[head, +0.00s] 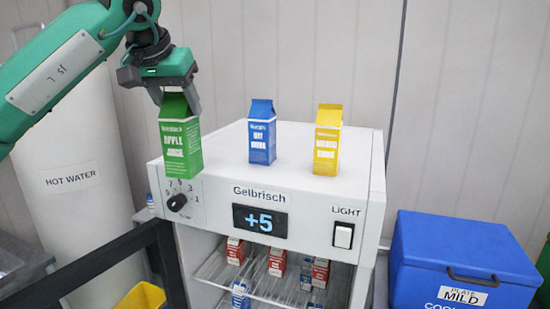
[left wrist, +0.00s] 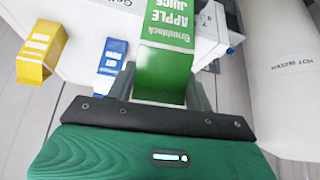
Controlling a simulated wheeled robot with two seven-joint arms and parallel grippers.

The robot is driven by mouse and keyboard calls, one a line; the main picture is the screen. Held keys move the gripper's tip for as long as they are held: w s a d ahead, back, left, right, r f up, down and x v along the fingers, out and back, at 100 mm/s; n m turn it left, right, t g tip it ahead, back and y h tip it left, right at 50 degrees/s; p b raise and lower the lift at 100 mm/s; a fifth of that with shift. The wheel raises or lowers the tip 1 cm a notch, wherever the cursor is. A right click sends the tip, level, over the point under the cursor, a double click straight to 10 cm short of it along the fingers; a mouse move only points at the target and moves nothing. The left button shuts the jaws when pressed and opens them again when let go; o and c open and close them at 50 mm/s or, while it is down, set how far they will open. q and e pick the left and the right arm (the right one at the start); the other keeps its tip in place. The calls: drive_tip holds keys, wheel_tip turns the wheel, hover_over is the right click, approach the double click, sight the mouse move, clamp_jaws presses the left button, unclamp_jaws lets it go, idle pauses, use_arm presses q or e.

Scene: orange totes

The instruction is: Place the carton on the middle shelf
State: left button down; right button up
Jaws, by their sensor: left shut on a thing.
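My left gripper (head: 172,95) is shut on the top of a green apple juice carton (head: 181,140) in the head view. The carton hangs upright at the front left corner of the white fridge (head: 305,192). I cannot tell whether its base touches the fridge. The carton also shows between the fingers in the left wrist view (left wrist: 166,45). The open fridge front shows wire shelves (head: 270,291) holding several red-and-white cartons and blue ones. The lower shelves are mostly cut off by the frame. My right gripper is not in view.
A blue carton (head: 262,132) and a yellow carton (head: 327,140) stand on the fridge top. A white hot water tank (head: 75,190) is at left. A blue cool box (head: 460,262) stands at right. A dark bar (head: 100,262) crosses the lower left.

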sight(180, 135)
use_arm(q)
drive_tip(key=shift+n, duration=0.3)
drive_tip(key=f, duration=0.2)
drive_tip(key=w+f, duration=0.1)
drive_tip(key=f, duration=0.1)
drive_tip(key=w+f, duration=0.1)
drive_tip(key=f, duration=0.2)
drive_tip(key=shift+a, duration=0.4)
drive_tip(key=s+a+f+n, duration=0.1)
drive_tip(key=s+f, duration=0.1)
drive_tip(key=f, duration=1)
drive_tip(key=s+a+f+y, duration=0.1)
drive_tip(key=s+f, duration=0.1)
drive_tip(key=f, duration=1)
drive_tip(key=shift+a+f+n, duration=0.15)
drive_tip(key=shift+f+n, duration=0.05)
drive_tip(key=shift+n, duration=0.2)
drive_tip(key=shift+f, duration=0.1)
